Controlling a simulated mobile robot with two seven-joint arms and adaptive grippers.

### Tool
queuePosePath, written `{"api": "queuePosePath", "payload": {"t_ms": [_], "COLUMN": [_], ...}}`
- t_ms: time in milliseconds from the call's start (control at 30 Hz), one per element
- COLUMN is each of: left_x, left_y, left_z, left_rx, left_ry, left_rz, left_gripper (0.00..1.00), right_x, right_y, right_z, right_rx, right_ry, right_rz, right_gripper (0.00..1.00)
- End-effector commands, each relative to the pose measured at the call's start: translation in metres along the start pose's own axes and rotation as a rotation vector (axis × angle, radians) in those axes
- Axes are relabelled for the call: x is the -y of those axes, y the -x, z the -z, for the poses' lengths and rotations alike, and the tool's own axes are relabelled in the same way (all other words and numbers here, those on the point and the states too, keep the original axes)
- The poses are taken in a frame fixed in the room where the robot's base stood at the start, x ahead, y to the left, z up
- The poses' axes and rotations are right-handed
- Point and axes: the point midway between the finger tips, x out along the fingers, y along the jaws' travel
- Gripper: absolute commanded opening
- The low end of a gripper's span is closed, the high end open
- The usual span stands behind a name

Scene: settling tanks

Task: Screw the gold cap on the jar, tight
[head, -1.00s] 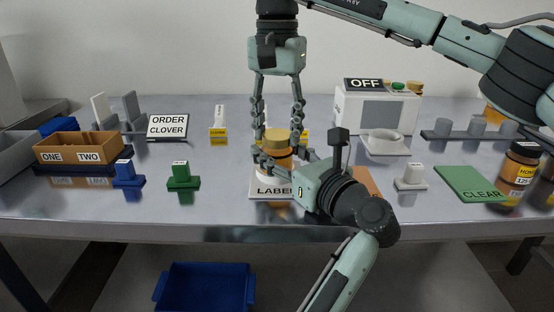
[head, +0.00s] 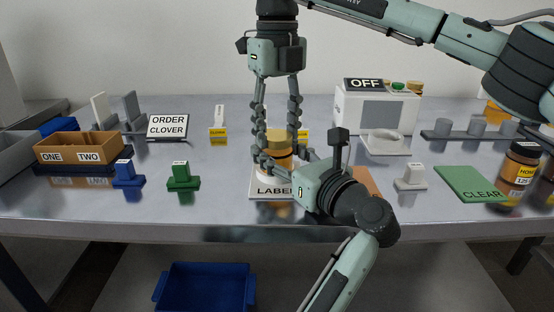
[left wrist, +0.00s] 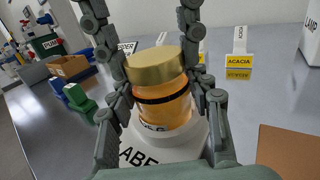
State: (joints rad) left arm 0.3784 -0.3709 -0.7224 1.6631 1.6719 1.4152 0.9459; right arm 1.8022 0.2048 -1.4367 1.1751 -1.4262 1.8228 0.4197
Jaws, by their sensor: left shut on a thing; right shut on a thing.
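The jar (head: 278,162) is amber and stands upright in a white holder marked LABEL (head: 268,190); it also shows in the left wrist view (left wrist: 168,115). The gold cap (head: 277,138) is on top of the jar, with a dark band just under it in the left wrist view (left wrist: 155,66). My left gripper (head: 276,160) reaches in low from the right and is shut around the jar's sides. My right gripper (head: 278,143) points straight down from above and is shut on the cap, one finger on each side. The fingers partly hide cap and jar in the head view.
A brown ONE/TWO bin (head: 78,150), a blue block (head: 127,175) and a green block (head: 183,178) stand at left. A white machine marked OFF (head: 375,110) is behind right. A dark-capped jar (head: 520,165) stands beside the green CLEAR mat (head: 472,184) at right.

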Motion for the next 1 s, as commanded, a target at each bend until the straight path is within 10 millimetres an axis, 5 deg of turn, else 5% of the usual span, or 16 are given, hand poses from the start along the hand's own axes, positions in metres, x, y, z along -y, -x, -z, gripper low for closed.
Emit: {"api": "queuePosePath", "payload": {"t_ms": [400,567,600,733,1000], "left_x": [0.0001,0.0001,0.0001,0.0,0.0], "left_y": [0.0001,0.0001,0.0001,0.0001,0.0001], "left_z": [0.0001,0.0001,0.0001,0.0001,0.0002], "left_rx": [0.0,0.0,0.0,0.0,0.0], "left_ry": [0.0,0.0,0.0,0.0,0.0], "left_rz": [0.0,0.0,0.0,0.0,0.0], "left_gripper": [0.0,0.0,0.0,0.0,0.0], "right_x": [0.0001,0.0,0.0,0.0,0.0], "right_y": [-0.0005,-0.0005,-0.0005,-0.0005,-0.0002], "right_z": [0.0,0.0,0.0,0.0,0.0], "right_rx": [0.001,0.0,0.0,0.0,0.0], "right_ry": [-0.945,-0.943,-0.943,-0.942,-0.94], "right_rz": [0.0,0.0,0.0,0.0,0.0], "right_gripper": [0.12,0.12,0.51,0.67,0.67]}}
